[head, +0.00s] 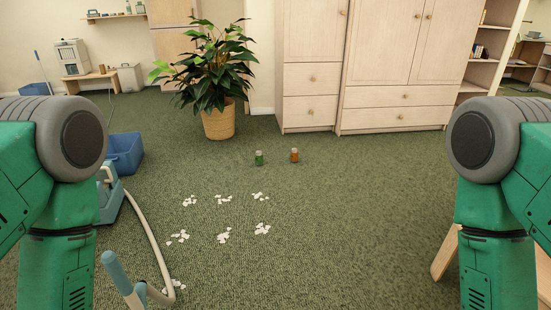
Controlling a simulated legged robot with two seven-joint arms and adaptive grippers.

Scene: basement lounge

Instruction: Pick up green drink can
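A small green can (259,158) stands upright on the green carpet, a little beyond the middle of the room. An orange-brown can (294,155) of similar size stands just to its right, a small gap apart. My two green arms show at the left and right edges of the head view, well nearer than the cans. Neither gripper is in the picture, so I cannot see what they hold.
Several clusters of white scraps lie on the carpet (330,230) before the cans. A vacuum hose (150,235) and a blue bin (125,152) are at left. A potted plant (217,122) and a wooden cabinet (400,60) stand behind. The right-centre carpet is clear.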

